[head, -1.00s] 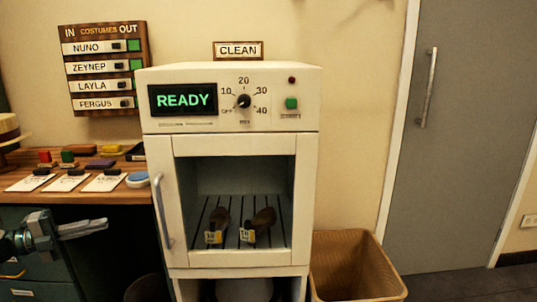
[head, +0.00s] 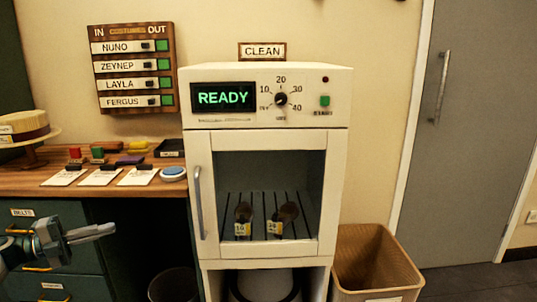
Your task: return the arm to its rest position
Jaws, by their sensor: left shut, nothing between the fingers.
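My left gripper (head: 92,232) is at the lower left in the head view, in front of the dark green drawers. Its fingers are together with nothing between them, and it points right. It is apart from the cabinet. My right gripper does not show. The white cabinet (head: 265,138) stands in the middle with its glass-fronted door closed. Its display (head: 223,97) reads READY in green. A pair of dark shoes with yellow-and-white tags, one on the left (head: 243,217) and one on the right (head: 285,217), stands on the slatted rack inside.
A wooden desk (head: 105,190) with cards, stamps and a straw hat (head: 24,127) is at the left, above the drawers (head: 48,218). A brown bin (head: 372,258) stands right of the cabinet. A grey door (head: 480,130) is at the far right.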

